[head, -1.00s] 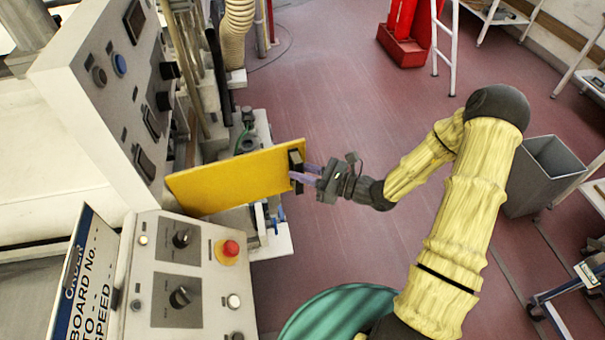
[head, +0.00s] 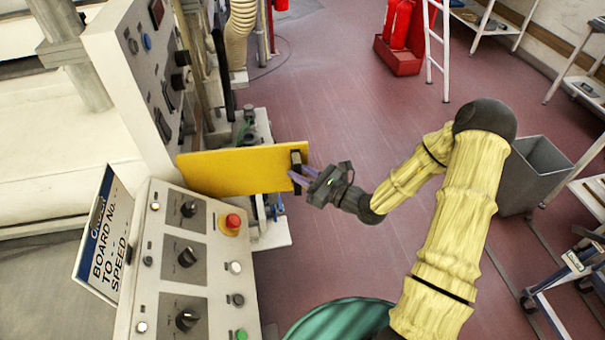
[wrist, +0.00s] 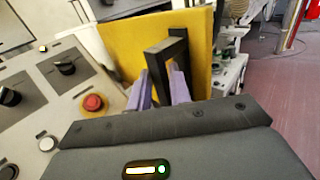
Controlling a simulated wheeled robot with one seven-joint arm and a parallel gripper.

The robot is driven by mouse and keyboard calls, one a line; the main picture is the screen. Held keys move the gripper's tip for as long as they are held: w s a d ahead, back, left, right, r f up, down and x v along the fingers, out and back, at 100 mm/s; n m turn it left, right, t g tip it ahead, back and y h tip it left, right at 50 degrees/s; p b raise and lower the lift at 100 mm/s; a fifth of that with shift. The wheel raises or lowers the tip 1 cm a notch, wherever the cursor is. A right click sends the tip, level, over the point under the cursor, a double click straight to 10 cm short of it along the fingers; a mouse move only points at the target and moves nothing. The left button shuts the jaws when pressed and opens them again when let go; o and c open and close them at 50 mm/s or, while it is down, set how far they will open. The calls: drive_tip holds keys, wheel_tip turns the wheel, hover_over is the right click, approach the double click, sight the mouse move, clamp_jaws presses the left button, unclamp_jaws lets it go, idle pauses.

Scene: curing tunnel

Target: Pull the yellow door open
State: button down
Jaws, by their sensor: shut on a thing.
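The yellow door (head: 236,171) stands out from the side of the pale machine, swung out over the floor. Its black handle (head: 296,171) is at the free edge, on the right in the head view. My gripper (head: 300,178) is shut on that handle with its purple fingers. In the wrist view the yellow door (wrist: 135,50) fills the upper middle. The black handle (wrist: 168,62) stands up between the fingers of my gripper (wrist: 166,88). The fingers hide part of the handle.
A control panel (head: 215,285) with knobs and a red button (head: 233,221) stands close in front of the door. A grey bin (head: 535,172), a white ladder (head: 437,50) and a red extinguisher stand (head: 398,55) are to the right. The red floor between is clear.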

drive_tip(key=shift+s+a+r, duration=0.1)
drive_tip(key=shift+a+r, duration=0.1)
drive_tip(key=shift+a, duration=0.2)
drive_tip(key=c, duration=1.5)
unclamp_jaws()
drive_tip(key=shift+o, duration=1.1)
drive_tip(key=shift+a+f, duration=0.1)
drive_tip(key=shift+a, duration=0.15)
drive_tip(key=b+v, duration=0.4)
drive_tip(key=v, duration=1.3)
drive_tip(key=shift+d, duration=0.5)
